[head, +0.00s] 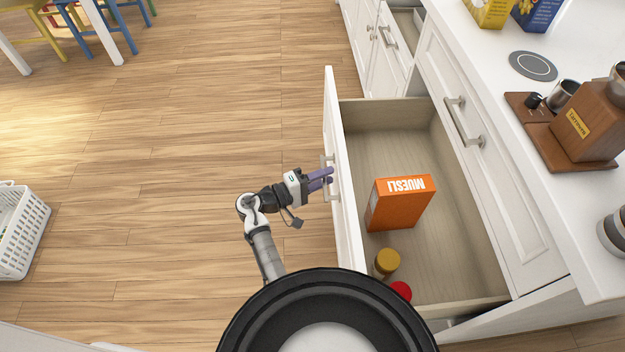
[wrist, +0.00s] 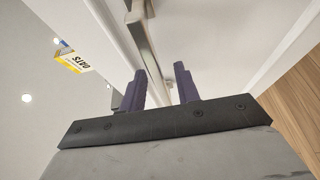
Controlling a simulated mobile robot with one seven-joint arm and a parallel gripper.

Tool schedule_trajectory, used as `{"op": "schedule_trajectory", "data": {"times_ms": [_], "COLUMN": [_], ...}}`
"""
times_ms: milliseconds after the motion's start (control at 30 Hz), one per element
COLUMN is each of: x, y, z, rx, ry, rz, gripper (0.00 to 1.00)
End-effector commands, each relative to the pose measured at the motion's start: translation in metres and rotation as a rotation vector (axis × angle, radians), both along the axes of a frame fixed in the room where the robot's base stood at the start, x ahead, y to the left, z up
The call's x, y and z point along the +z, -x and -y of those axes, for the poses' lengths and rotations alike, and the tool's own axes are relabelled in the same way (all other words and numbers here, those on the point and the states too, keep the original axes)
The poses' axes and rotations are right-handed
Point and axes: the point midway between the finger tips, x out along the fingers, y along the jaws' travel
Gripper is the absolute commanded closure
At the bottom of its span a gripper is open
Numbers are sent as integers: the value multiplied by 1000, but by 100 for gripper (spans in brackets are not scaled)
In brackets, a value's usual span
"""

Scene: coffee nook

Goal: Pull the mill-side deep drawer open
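The deep drawer (head: 338,140) below the mill's stretch of counter stands pulled far out, its inside showing. Its white front has a metal bar handle (head: 326,190), which also shows in the wrist view (wrist: 146,50). My gripper (head: 329,178) is at this handle, on the outer side of the front. In the wrist view its two purple fingers (wrist: 160,84) are apart, and the bar runs down into the gap between them. I cannot tell whether they touch it. The wooden mill (head: 590,122) stands on the counter at the right.
The drawer holds an orange muesli box (head: 398,204), a yellow-brown-lidded jar (head: 387,262) and a red-lidded one (head: 401,291). A shut drawer with a bar handle (head: 465,122) is above it. A white basket (head: 22,232) stands far left. The wooden floor (head: 190,150) left of my gripper is clear.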

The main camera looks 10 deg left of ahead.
Motion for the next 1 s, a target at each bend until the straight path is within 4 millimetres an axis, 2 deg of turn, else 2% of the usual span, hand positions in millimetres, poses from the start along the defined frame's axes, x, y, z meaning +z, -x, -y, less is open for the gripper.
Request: {"op": "schedule_trajectory", "data": {"times_ms": [167,400,600,800,1000], "x": [-2,-2,-1,0,0], "y": [13,44,64,74,76], "z": [-21,-68,-98,-112,-113], "rx": [4,6,4,2,0], "ry": [0,0,0,0,0], "rz": [0,2,1,0,0], "gripper": [68,68,68,68,68]}}
